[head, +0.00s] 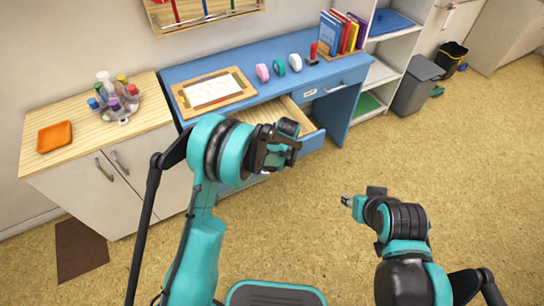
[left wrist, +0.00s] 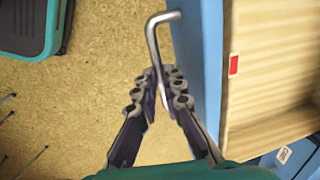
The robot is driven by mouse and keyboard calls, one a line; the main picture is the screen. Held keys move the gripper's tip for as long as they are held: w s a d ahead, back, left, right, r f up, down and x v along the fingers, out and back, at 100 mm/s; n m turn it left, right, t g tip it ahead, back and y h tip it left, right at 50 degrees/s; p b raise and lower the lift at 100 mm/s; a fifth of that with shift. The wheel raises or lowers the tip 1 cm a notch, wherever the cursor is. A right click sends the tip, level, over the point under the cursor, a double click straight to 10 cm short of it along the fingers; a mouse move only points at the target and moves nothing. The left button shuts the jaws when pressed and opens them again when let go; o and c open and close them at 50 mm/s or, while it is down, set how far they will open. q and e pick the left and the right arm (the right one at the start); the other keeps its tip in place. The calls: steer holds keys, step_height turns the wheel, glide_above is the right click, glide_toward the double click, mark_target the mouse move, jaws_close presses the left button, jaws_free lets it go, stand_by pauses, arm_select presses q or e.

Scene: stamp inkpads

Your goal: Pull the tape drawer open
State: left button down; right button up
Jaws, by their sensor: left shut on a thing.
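A drawer under the blue desk is pulled out. Its pale wooden inside (head: 262,111) shows in the head view, with its blue front (head: 314,142) partly behind my left gripper (head: 287,142). In the left wrist view, my left gripper (left wrist: 158,82) is shut on the bent metal handle (left wrist: 154,36) of the blue drawer front (left wrist: 202,55).
A second desk drawer (head: 331,86) at right is shut. The floor (head: 330,255) in front is clear.

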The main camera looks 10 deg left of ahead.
arm_select(q)
steer(key=shift+s+d, duration=0.25)
steer(key=shift+s, duration=0.2)
steer(key=c, duration=1.6)
jaws_free()
steer(key=shift+w+f, duration=0.1)
step_height(320, 180, up, 12)
steer(key=s+d, duration=0.1)
steer(key=s, duration=0.1)
steer(key=shift+d, duration=0.15)
